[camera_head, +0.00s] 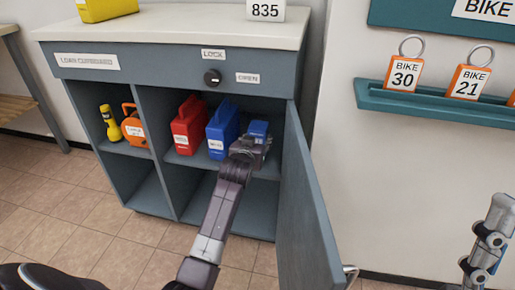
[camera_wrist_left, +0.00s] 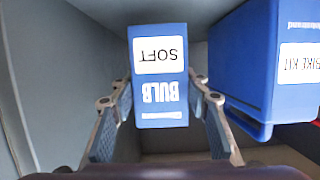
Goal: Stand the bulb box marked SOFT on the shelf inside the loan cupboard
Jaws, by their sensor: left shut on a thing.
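The blue bulb box (camera_head: 258,129) is inside the open loan cupboard (camera_head: 175,62), in the right-hand part of the middle shelf level. In the left wrist view the box (camera_wrist_left: 160,112) shows a white SOFT label and the word BULB, both upside down in that picture. My left gripper (camera_head: 252,146) is shut on it, with one finger on each side. In the left wrist view my left gripper (camera_wrist_left: 160,88) has both finger pads against the box's sides. Whether the box's bottom touches the shelf cannot be told. Only links of my right arm show.
A red case (camera_head: 187,126), orange reel (camera_head: 134,127) and yellow torch (camera_head: 110,122) stand farther left. The cupboard door (camera_head: 304,205) hangs open at right.

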